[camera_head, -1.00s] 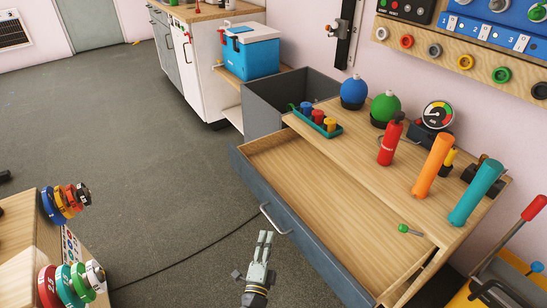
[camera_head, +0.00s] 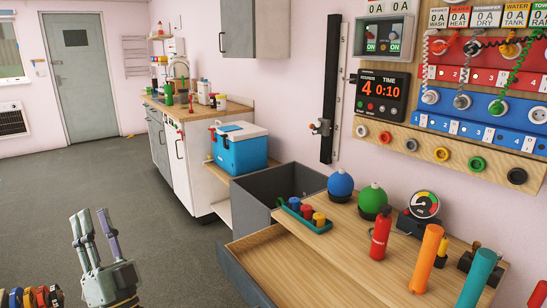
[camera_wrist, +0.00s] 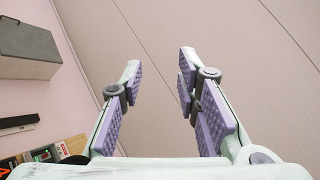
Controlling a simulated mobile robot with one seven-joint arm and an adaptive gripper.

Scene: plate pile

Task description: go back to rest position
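My gripper (camera_head: 92,226) is raised at the lower left of the head view, fingers pointing up, over the grey floor. No object is in contact with the gripper.
Coloured plates (camera_head: 38,297) stand at the bottom left, partly cut off. The wooden workbench (camera_head: 330,250), with an open drawer (camera_head: 268,262), is to the right. A red extinguisher (camera_head: 380,234) and an orange cylinder (camera_head: 426,258) stand on it. Floor (camera_head: 90,180) is clear behind the gripper.

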